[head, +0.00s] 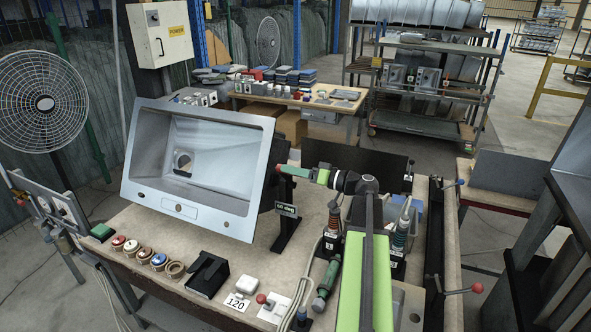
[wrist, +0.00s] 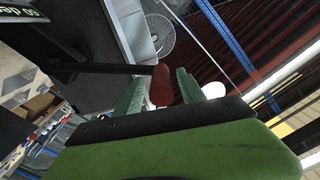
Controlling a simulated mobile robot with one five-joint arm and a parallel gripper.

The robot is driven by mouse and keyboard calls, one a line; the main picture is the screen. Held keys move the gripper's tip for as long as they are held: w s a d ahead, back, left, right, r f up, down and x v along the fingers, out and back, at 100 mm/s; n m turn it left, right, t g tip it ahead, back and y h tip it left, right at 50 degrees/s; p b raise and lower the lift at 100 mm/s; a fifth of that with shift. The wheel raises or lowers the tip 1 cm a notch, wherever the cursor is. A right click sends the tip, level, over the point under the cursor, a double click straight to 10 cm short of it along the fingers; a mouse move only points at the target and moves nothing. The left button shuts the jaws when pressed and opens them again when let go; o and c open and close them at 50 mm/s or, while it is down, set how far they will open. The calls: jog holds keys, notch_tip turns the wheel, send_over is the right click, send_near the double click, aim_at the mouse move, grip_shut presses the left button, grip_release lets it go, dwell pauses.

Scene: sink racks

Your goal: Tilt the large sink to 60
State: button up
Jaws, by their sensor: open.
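The large sink (head: 190,175), a shiny steel basin with a broad rim, is tilted on its stand on the workbench, its bowl facing the front. A small sign (head: 287,210) ending in "deg" stands at its right; its number is hard to read. My gripper (head: 291,170) is at the sink's right side. In the wrist view, a red knob (wrist: 161,86) on a black rod (wrist: 105,69) lies between the open green fingers of my gripper (wrist: 160,92). I cannot tell whether either finger touches the knob. The rod's far end is hidden in the head view.
Colored round pieces (head: 140,252), a black holder (head: 207,273) and a "120" card (head: 237,302) lie along the bench's front. Upright tools (head: 331,232) stand close under my arm. A fan (head: 44,103) stands at the left.

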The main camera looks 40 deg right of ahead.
jog(key=v, duration=1.7)
jog(key=shift+s, duration=0.1)
jog(key=w+a+f+g, duration=0.4)
jog(key=w+a+f, duration=0.15)
jog(key=a, duration=0.55)
jog(key=w+a+f+g, duration=0.45)
jog(key=a+f, duration=0.25)
jog(key=a, duration=0.4)
jog(key=s+a+f+g+h, duration=0.2)
jog(key=a+f+g+h, duration=0.1)
jog(key=a, duration=0.8)
jog(key=s+a+f+g+h, duration=0.2)
jog(key=a+f+g+h, duration=0.2)
jog(key=a, duration=0.7)
notch_tip(320, 180, down, 4)
jog(key=shift+s+a+f+n+h, duration=0.1)
jog(key=shift+s+a+n+h, duration=0.25)
jog(key=shift+h, duration=0.65)
jog(key=shift+d, duration=0.1)
